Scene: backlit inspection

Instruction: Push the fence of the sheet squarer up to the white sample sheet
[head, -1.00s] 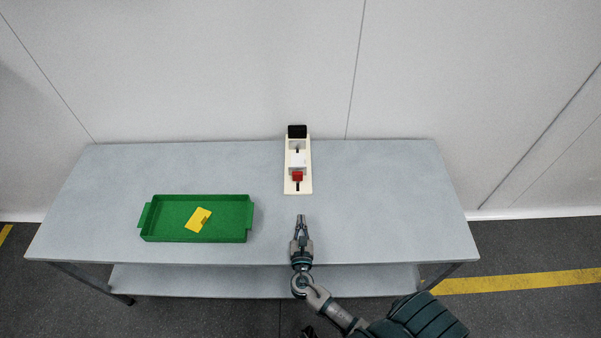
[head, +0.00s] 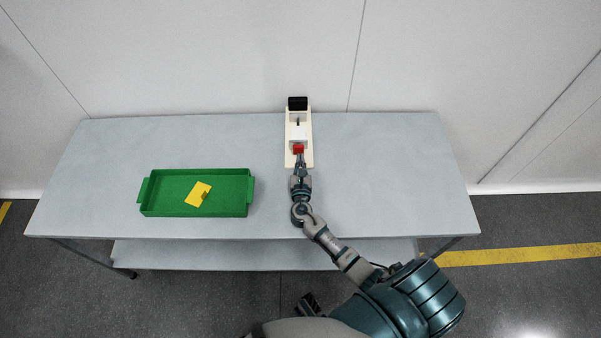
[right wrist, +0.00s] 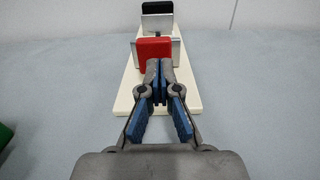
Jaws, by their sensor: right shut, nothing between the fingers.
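The sheet squarer is a long cream base (head: 309,155) on the table, pointing away from me. At its far end stands a black block (head: 297,103), with the white sample sheet (right wrist: 157,22) upright in front of it. Nearer me is the fence (head: 298,132), a pale upright plate with a red pad (head: 298,149) on its near face; it also shows in the right wrist view (right wrist: 175,58). A gap with a dark slot lies between fence and sheet. My right gripper (right wrist: 159,66) is shut and empty, its tips at the red pad; contact is unclear. My left gripper is out of view.
A green tray (head: 150,211) with a yellow piece (head: 198,194) in it stands on the left of the grey table (head: 390,180). The table is clear right of the squarer. A pale wall (head: 200,60) rises behind the table.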

